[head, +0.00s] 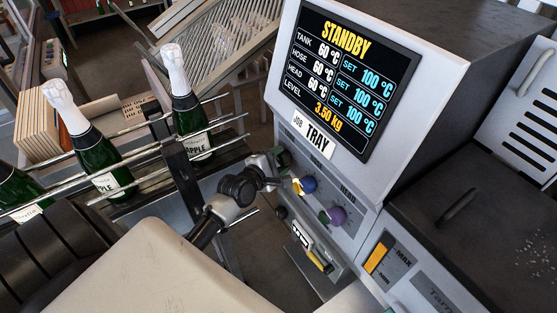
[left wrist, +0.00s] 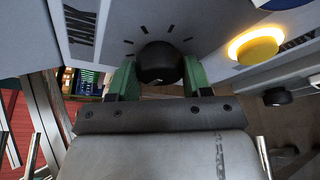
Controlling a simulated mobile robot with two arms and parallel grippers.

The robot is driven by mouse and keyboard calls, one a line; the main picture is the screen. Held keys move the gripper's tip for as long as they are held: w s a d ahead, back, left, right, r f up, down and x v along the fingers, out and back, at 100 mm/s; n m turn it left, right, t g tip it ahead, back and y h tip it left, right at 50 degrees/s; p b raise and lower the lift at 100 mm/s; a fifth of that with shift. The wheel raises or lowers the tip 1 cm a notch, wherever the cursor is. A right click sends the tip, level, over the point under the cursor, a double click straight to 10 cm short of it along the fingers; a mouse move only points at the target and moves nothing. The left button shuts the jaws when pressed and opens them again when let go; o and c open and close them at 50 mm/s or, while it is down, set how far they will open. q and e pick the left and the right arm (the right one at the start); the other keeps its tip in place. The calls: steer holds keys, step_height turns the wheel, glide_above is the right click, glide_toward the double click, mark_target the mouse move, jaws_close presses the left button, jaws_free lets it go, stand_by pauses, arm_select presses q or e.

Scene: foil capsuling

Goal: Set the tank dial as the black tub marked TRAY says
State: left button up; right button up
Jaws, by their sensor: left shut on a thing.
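The tank dial (left wrist: 160,63) is a black round knob in the left wrist view, on a grey panel with dark tick marks around it. My left gripper (left wrist: 152,78) has its green fingers on both sides of the knob, shut on it. In the head view my left gripper (head: 279,168) is at the machine's upper left control and hides most of it. The screen (head: 345,80) reads STANDBY, with tank, hose and head each at 60 °C and set to 100 °C, and level 3.50 kg. A label (head: 313,136) below reads JOB TRAY. I see no black tub. My right gripper is out of view.
A glowing yellow button (left wrist: 258,50) sits beside the dial. Foil-topped green bottles (head: 190,120) stand between rails at left.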

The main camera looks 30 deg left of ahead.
arm_select(q)
steer(key=m+t+b, duration=0.1)
steer(key=m, duration=0.2)
steer(key=shift+f+y, duration=0.2)
steer(key=shift+y, duration=0.2)
steer(key=m+t+b, duration=0.1)
steer(key=m+b, duration=0.1)
steer(key=m, duration=0.1)
steer(key=shift+f+t+b, duration=0.1)
steer(key=shift+t+b, duration=0.2)
steer(key=m+t+b, duration=0.1)
steer(key=m, duration=0.1)
steer(key=m+b, duration=0.2)
steer(key=m, duration=0.1)
steer(key=shift+t, duration=0.4)
steer(key=shift+m+t+h+b, duration=0.4)
steer(key=shift+m+h+b, duration=0.6)
steer(key=shift+m, duration=1.2)
steer(key=o, duration=0.9)
